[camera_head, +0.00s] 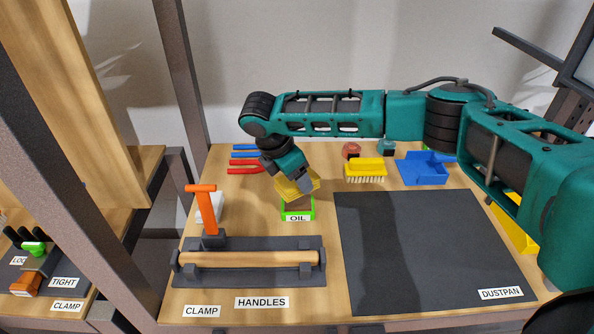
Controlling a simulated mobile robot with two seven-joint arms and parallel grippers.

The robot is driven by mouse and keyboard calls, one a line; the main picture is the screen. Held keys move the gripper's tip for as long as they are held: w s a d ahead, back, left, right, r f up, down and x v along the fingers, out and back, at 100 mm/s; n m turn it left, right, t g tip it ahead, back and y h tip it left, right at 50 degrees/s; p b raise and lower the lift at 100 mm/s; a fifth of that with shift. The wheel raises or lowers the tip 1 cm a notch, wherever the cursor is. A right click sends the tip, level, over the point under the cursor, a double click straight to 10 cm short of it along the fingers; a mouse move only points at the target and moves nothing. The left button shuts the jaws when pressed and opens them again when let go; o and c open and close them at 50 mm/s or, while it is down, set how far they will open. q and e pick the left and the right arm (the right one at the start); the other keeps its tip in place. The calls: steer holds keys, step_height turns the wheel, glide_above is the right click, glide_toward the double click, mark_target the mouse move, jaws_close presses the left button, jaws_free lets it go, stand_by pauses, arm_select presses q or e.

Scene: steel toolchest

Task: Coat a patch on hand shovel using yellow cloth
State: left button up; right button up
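A yellow cloth (289,189) hangs at the fingers of my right gripper (304,182), whose arm comes in from the right. The gripper appears shut on the cloth. It is just above the green oil tray (297,212) labelled OIL; I cannot tell whether the cloth touches the tray. No object is clearly recognisable as a hand shovel. A wooden handle (245,259) lies across the dark clamp fixture (250,278) at the front left. A blue dustpan-like scoop (425,170) lies at the back right. My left gripper is not in view.
An orange clamp lever (204,210) stands upright beside the handle. A yellow brush (365,168) and red and blue tools (244,160) lie at the back. The dark mat (420,250) labelled DUSTPAN is bare. A yellow object (515,230) is partly hidden by my arm.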

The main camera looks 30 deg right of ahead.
steer(key=n, duration=0.1)
steer(key=w+d+n+t, duration=0.1)
steer(key=n, duration=0.1)
steer(key=w+f+n, duration=0.1)
steer(key=shift+w+d+t+y, duration=0.15)
steer(key=shift+d+t+y, duration=0.15)
steer(key=shift+t+y, duration=0.1)
steer(key=shift+w+d+f+n, duration=0.1)
steer(key=shift+w+n, duration=0.05)
steer(key=shift+n, duration=0.35)
steer(key=shift+f+b, duration=0.15)
steer(key=shift+b, duration=0.2)
steer(key=shift+w+f+b, duration=0.1)
steer(key=shift+f+b, duration=0.25)
step_height(320, 180, down, 3)
steer(key=b, duration=0.3)
steer(key=shift+f+b, duration=0.3)
steer(key=shift+b, duration=0.4)
steer(key=shift+f+b, duration=0.7)
steer(key=shift+b, duration=0.2)
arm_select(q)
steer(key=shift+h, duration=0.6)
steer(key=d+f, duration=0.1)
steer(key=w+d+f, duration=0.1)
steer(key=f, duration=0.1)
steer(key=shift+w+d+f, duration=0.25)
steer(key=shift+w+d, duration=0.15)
